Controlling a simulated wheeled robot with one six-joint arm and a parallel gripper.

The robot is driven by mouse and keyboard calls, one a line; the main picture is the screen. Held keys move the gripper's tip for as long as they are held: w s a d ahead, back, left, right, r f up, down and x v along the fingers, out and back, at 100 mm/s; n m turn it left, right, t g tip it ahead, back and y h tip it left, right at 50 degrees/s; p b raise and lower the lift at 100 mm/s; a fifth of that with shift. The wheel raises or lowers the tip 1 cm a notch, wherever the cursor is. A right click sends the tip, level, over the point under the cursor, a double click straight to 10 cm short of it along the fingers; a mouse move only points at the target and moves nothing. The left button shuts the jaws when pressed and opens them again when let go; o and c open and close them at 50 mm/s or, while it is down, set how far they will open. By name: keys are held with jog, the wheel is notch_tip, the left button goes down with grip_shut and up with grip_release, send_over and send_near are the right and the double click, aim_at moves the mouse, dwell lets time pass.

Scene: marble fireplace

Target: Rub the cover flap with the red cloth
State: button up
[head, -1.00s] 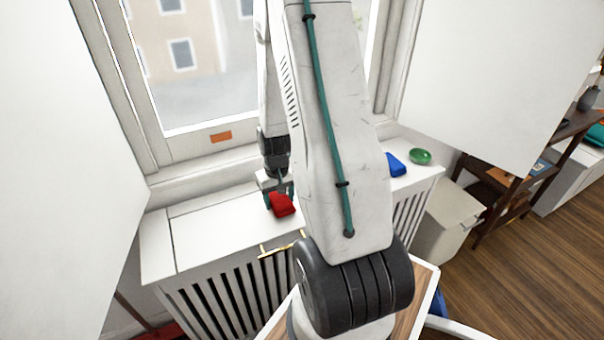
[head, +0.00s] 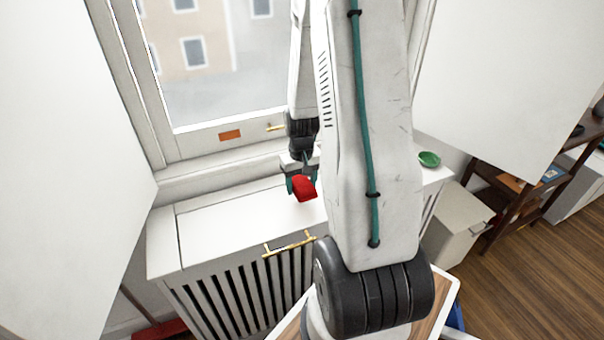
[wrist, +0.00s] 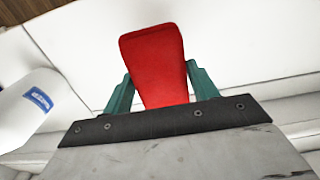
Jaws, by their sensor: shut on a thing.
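The red cloth (head: 304,188) is a small folded pad held in my gripper (head: 302,186). In the wrist view the cloth (wrist: 156,65) sits between the two teal fingers, which are shut on it. The cover flap (head: 225,228) looks to be the white panel with thin seams on top of the radiator cover, below the window. My gripper and the cloth are over the back right part of this white top. I cannot tell whether the cloth touches it. My arm hides the right part of the top.
A gold handle (head: 288,245) sits at the cover's front edge above dark slats. A green bowl (head: 429,159) stands at the right end of the top. The window (head: 215,70) rises behind. A pale bin (head: 455,225) stands on the floor to the right.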

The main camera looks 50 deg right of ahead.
jog(key=shift+r, duration=1.8)
jog(key=shift+w+a, duration=0.1)
jog(key=shift+w, duration=0.05)
